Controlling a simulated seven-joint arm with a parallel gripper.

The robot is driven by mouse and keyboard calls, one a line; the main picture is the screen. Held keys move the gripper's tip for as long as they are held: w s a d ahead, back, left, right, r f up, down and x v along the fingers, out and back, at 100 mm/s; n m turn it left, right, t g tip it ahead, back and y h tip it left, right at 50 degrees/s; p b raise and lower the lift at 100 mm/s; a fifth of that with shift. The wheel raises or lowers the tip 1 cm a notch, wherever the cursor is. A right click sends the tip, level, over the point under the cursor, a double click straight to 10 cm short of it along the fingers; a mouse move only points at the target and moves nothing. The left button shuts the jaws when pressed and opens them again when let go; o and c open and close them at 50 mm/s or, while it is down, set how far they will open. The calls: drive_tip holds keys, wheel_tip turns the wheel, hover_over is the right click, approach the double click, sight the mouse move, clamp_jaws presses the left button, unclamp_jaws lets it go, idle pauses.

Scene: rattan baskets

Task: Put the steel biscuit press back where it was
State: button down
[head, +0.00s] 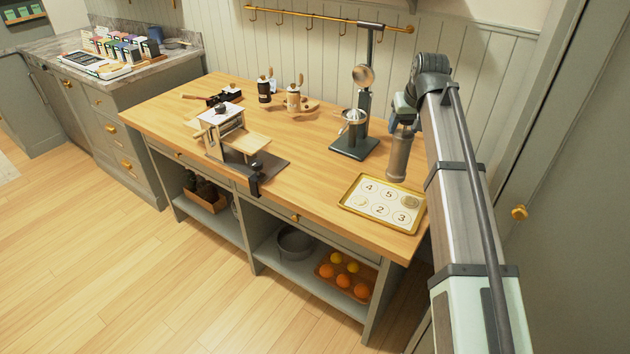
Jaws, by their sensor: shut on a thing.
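The steel biscuit press (399,155) is a grey upright cylinder at the right end of the wooden table. My gripper (404,118) is shut on its top from above; the fingers are small and partly hidden by the arm. The press's lower end is just behind the yellow-rimmed tray (347,207). I cannot tell whether it touches the table or hangs slightly above it. The tray's white face has round spots, with 4, 5, 2 and 3 readable.
A dark-based citrus press (366,110) stands left of the steel press. A box-like mill (222,133) is clamped at the front edge. Two grinders (294,98) (264,90) stand at the back. Bare wood (310,160) lies between mill and tray. Oranges (343,279) sit on the shelf below.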

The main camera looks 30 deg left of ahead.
drive_tip(key=shift+s+a+n+g, duration=0.25)
drive_tip(key=shift+s+a+n, duration=0.95)
drive_tip(key=shift+a, duration=5.35)
drive_tip(key=shift+s+a+n+g, duration=0.3)
drive_tip(key=shift+s+a, duration=1.7)
drive_tip(key=shift+a, duration=4.5)
wheel_tip(320, 180, down, 10)
drive_tip(key=shift+y, duration=0.4)
drive_tip(key=shift+w, duration=0.1)
drive_tip(key=shift+c, duration=1.6)
unclamp_jaws()
drive_tip(key=v, duration=1.2)
